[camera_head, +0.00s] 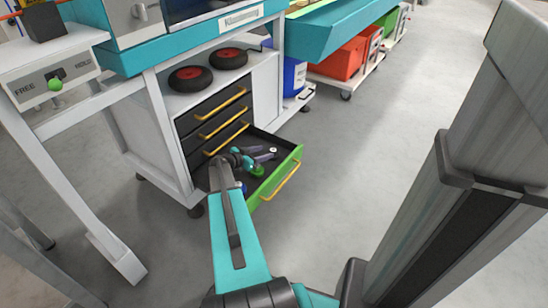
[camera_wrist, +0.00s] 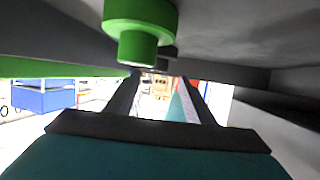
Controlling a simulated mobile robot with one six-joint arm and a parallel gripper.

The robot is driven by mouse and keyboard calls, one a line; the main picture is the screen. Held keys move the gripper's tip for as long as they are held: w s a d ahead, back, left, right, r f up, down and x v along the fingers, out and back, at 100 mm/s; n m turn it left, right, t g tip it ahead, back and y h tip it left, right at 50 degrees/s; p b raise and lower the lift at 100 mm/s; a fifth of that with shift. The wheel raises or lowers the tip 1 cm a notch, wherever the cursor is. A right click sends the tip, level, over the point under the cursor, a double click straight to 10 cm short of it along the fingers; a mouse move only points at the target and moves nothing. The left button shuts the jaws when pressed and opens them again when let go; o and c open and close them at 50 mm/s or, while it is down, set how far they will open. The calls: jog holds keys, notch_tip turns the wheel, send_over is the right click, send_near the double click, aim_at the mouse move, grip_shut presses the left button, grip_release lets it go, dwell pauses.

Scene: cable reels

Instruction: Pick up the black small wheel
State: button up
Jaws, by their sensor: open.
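Two black wheels with red hubs, one on the left (camera_head: 190,78) and one on the right (camera_head: 229,58), lie on the cabinet's upper shelf in the head view. I cannot tell whether either is the small wheel of the task. My gripper (camera_head: 250,163) is over the open bottom drawer (camera_head: 284,170), away from these wheels. In the wrist view its two fingers (camera_wrist: 162,98) are apart with nothing between them. A green flanged round piece (camera_wrist: 140,22) shows beyond the fingers at the top of that view. Part of the drawer is hidden by my arm.
The drawer has a green front and yellow handle (camera_head: 281,181). Grey pieces (camera_head: 266,155) lie inside. Closed dark drawers (camera_head: 217,118) are above it. A blue container (camera_head: 294,76) and red bin (camera_head: 345,60) stand behind. The floor to the right is clear.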

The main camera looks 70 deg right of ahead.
aim_at(272, 150)
jog(key=shift+x, duration=0.95)
jog(key=shift+d+f+b, duration=0.1)
jog(key=shift+b, duration=0.2)
jog(key=b+x, duration=0.2)
jog(key=x, duration=0.1)
jog(key=shift+s+d+f, duration=0.1)
jog(key=shift+s+f, duration=0.1)
jog(key=shift+s, duration=0.05)
jog(key=shift+s+d+f+b, duration=0.1)
jog(key=shift+s+d+b, duration=0.2)
jog(key=shift+d+b, duration=0.35)
jog(key=c, duration=1.2)
